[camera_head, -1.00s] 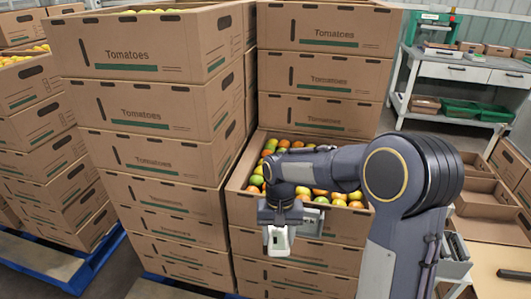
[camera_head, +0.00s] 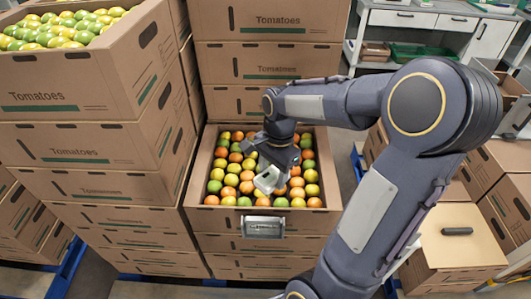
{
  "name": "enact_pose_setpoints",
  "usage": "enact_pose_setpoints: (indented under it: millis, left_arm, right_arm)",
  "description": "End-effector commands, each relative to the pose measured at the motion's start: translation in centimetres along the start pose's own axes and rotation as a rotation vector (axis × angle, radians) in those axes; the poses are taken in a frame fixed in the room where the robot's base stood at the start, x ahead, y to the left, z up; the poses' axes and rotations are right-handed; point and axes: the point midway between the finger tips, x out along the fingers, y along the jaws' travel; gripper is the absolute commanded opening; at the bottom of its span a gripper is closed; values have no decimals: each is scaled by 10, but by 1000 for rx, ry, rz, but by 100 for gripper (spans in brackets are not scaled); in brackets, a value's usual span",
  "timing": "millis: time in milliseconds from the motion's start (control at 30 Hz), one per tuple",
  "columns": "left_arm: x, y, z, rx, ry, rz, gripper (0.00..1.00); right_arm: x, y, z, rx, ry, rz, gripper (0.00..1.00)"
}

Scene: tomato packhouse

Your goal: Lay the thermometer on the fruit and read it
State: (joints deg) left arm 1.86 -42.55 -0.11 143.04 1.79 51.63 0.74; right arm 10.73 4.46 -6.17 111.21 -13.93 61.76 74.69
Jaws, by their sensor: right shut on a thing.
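My right gripper (camera_head: 278,160) reaches over the open carton (camera_head: 200,185) of mixed green, yellow and orange tomatoes (camera_head: 228,180). It is shut on a small pale device, the thermometer (camera_head: 267,181), which hangs below the jaws just over or against the fruit near the carton's middle. I cannot tell whether it touches the tomatoes. Its display cannot be read from here. The fingertips are partly hidden by the wrist and the device. My left gripper is not in view.
A grey metal holder (camera_head: 263,227) sits on the carton's front rim. A taller carton stack (camera_head: 95,145) stands close on the left, and another (camera_head: 268,60) rises behind. A workbench (camera_head: 425,20) stands back right. A lower carton (camera_head: 455,240) with a dark handle is at right.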

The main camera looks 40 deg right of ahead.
Motion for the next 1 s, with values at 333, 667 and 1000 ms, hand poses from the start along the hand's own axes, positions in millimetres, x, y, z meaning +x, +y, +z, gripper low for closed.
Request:
enact_pose_setpoints:
  millis: [333,667,1000]
  left_arm:
    - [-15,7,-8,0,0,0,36]
    - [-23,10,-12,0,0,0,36]
    - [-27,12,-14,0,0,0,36]
  right_arm:
    - [28,-65,-50,3,-1,4,24]
    - [76,-102,-82,1,-1,2,24]
    - [106,-109,-91,0,-1,3,24]
